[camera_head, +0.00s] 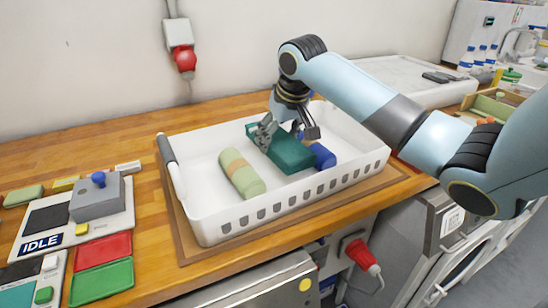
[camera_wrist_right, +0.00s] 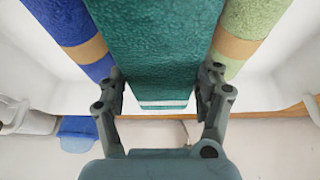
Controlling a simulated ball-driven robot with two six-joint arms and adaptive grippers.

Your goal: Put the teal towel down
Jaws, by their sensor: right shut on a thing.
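The teal towel (camera_head: 289,154) is a folded block inside the white basket (camera_head: 207,229). It also fills the middle of the right wrist view (camera_wrist_right: 152,50). My right gripper (camera_head: 286,132) reaches down into the basket, and in the right wrist view its fingers (camera_wrist_right: 163,92) are shut on the towel's two sides. A rolled green towel (camera_head: 240,173) with a tan band lies to the left, and a rolled blue towel (camera_head: 322,156) lies to the right. I cannot tell whether the teal towel touches the basket floor. My left gripper is not in view.
The basket stands on a wooden counter (camera_head: 149,275). To its left are a grey box with a blue button (camera_head: 98,197), a red tray (camera_head: 103,248) and a green tray (camera_head: 101,279). A white tray (camera_head: 400,75) lies behind on the right. A red plug hangs on the wall.

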